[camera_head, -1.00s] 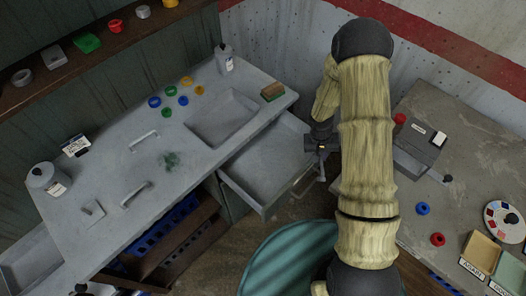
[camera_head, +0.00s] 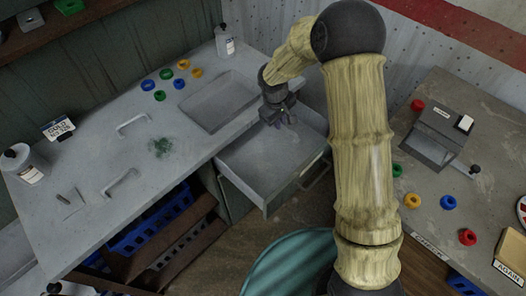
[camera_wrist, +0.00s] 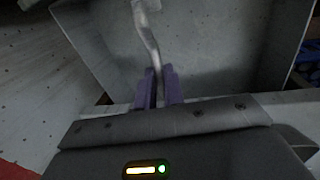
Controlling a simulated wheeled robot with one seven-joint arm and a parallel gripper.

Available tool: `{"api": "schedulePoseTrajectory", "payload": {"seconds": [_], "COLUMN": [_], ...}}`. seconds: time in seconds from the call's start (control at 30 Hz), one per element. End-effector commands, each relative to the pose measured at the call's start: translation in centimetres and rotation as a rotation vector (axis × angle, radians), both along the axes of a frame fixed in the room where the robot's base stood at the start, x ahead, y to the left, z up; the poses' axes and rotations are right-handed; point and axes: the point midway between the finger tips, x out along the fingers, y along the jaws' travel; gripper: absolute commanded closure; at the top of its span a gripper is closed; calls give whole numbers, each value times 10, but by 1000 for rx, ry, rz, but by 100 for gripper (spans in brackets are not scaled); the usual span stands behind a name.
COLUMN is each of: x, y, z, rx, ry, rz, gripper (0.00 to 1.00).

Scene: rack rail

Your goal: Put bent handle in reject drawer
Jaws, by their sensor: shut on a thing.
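My gripper (camera_head: 283,118) is over the open drawer (camera_head: 238,184) in the head view. In the wrist view, its purple fingers (camera_wrist: 159,82) are shut on a thin grey metal handle with a visible bend (camera_wrist: 149,38). The handle sticks out beyond the fingertips, with the grey drawer interior (camera_wrist: 205,50) behind it. Whether it touches the drawer cannot be told. The drawer's own pull (camera_head: 313,173) is on its front. No label on the drawer can be read.
Two other handles, one farther back (camera_head: 132,124) and one nearer (camera_head: 121,182), lie on the grey bench (camera_head: 85,160). Coloured rings (camera_head: 167,74) lie beside a shallow recess (camera_head: 220,105). A second table (camera_head: 425,215) on the right holds a grey box (camera_head: 437,135).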

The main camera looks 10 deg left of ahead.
Motion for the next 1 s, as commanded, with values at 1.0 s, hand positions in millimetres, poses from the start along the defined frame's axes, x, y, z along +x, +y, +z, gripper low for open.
{"api": "schedulePoseTrajectory", "payload": {"seconds": [1.0], "x": [-1], "y": [4], "z": [-111], "rx": [-1], "ry": [4], "rz": [18], "gripper": [100]}}
